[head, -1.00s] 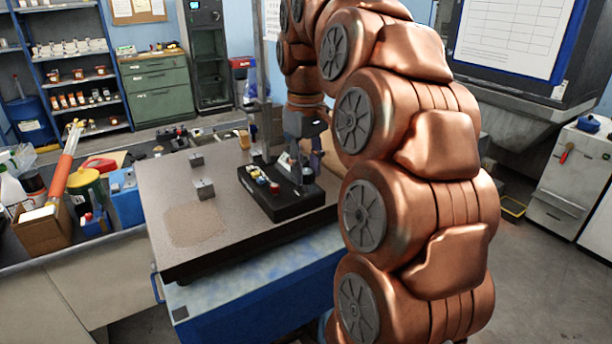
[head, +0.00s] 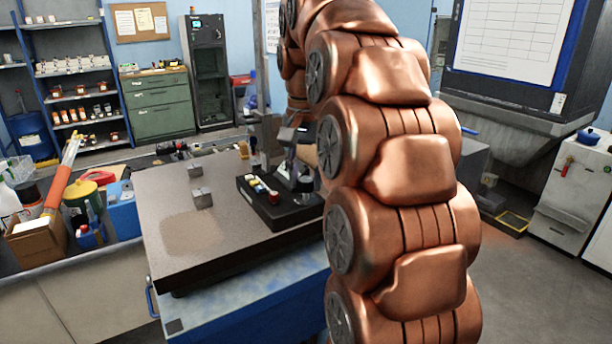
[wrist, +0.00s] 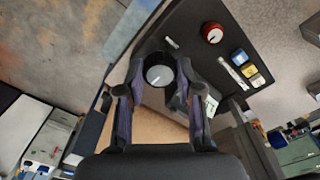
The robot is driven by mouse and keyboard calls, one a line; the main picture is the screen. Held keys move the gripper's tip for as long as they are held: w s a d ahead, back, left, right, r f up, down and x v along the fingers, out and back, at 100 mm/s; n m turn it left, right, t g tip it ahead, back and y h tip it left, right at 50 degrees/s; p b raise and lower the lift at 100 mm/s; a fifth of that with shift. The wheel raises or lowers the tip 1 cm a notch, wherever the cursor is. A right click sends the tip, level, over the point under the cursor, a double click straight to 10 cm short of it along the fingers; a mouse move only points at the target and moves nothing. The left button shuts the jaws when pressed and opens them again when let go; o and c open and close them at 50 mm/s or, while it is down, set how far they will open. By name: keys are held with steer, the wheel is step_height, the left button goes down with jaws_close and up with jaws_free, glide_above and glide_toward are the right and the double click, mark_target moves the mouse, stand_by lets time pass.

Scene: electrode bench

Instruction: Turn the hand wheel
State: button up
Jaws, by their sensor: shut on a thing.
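A black control box (head: 282,213) sits on the near right part of the bench plate. On it is a dark round wheel (wrist: 158,72) with a grey face and a short white mark, which I take for the hand wheel. My gripper (wrist: 160,80) is shut on this wheel, with one finger on each side of it in the wrist view. In the head view my gripper (head: 299,168) is over the box's right end, partly hidden by my arm. A red knob (wrist: 212,33) with a white mark stands beside the wheel, apart from my fingers.
The box also carries blue and yellow buttons (wrist: 250,70) and a pale lever (wrist: 233,72). Two small metal blocks (head: 202,198) stand on the plate (head: 170,265) to the left. The plate's front left is clear. A cluttered counter (head: 70,285) lies further left.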

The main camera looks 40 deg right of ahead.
steer(key=m, duration=0.4)
steer(key=shift+m, duration=1.9)
steer(key=shift+m, duration=0.3)
steer(key=o, duration=1.2)
steer(key=shift+c, duration=0.2)
